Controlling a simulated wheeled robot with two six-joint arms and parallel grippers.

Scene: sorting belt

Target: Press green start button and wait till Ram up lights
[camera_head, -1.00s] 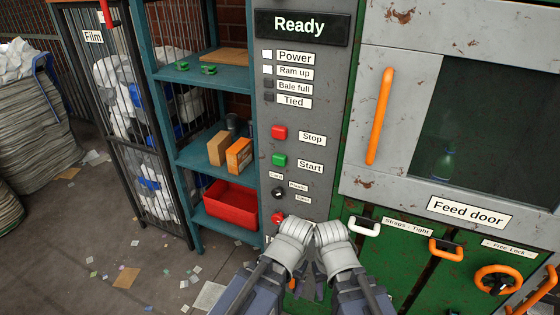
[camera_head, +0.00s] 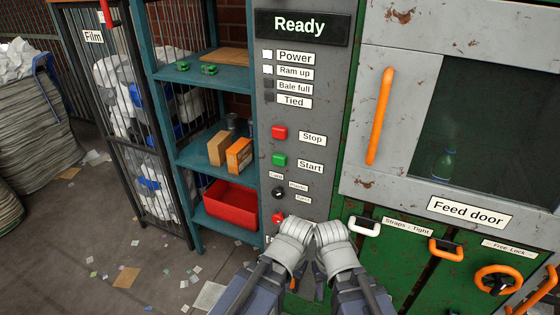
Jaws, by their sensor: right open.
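The green start button (camera_head: 279,160) is on the grey control panel (camera_head: 315,225), left of the Start label. The Ram up light (camera_head: 267,70) shows white, as does the Power light (camera_head: 267,54). The display (camera_head: 300,26) reads "Ready". My left gripper (camera_head: 293,238) and right gripper (camera_head: 334,245) are side by side at the bottom centre, below the start button and apart from it. The right one is open, and I see nothing held in it. The left fingertips are hidden, so its opening cannot be told.
The red stop button (camera_head: 279,132) is above start. A black selector (camera_head: 278,193) and another red button (camera_head: 277,217) are below. The feed door's orange handle (camera_head: 379,115) and a white strap handle (camera_head: 364,226) stick out at right. A shelf with a red bin (camera_head: 231,203) stands left.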

